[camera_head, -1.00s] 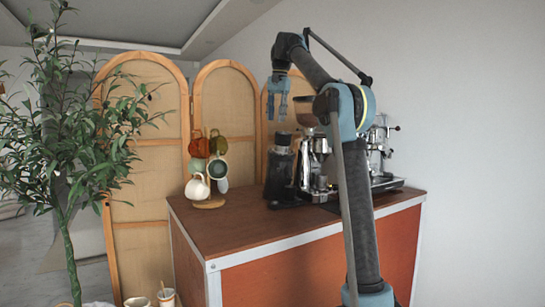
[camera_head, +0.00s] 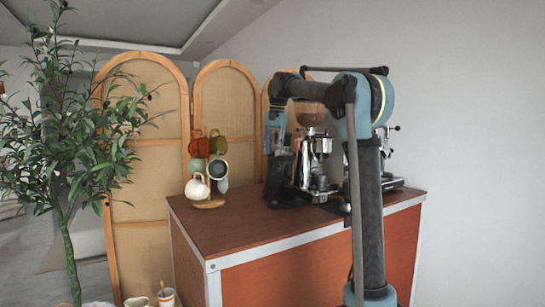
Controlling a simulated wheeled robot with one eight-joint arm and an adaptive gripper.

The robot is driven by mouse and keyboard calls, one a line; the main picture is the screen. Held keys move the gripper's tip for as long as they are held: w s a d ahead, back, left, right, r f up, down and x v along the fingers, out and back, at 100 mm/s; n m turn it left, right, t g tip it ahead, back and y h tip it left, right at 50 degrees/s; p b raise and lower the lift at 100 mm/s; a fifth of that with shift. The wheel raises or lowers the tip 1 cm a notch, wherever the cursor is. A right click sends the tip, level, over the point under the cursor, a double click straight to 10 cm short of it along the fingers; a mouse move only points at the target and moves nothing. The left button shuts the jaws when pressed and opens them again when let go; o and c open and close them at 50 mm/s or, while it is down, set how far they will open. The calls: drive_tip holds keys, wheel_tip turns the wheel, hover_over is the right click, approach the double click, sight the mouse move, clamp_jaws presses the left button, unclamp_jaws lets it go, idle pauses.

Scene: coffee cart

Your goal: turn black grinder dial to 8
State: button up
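The black grinder (camera_head: 279,182) stands on the cart's brown top, left of the silver coffee gear. My gripper (camera_head: 276,152) points straight down at the top of the black grinder, with its fingertips at or just above it. I cannot tell whether they touch it. The dial and its numbers are too small and partly covered by my gripper to read. The gap between the fingers is too small to judge here.
A second grinder with a brownish hopper (camera_head: 308,114) stands close on the right. The espresso machine (camera_head: 386,150) is partly behind my arm. A mug tree with a white mug (camera_head: 197,188) stands to the left. The cart top (camera_head: 245,228) is clear in front.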

drive_tip(key=shift+a+f, duration=0.15)
drive_tip(key=shift+f, duration=0.9)
clamp_jaws()
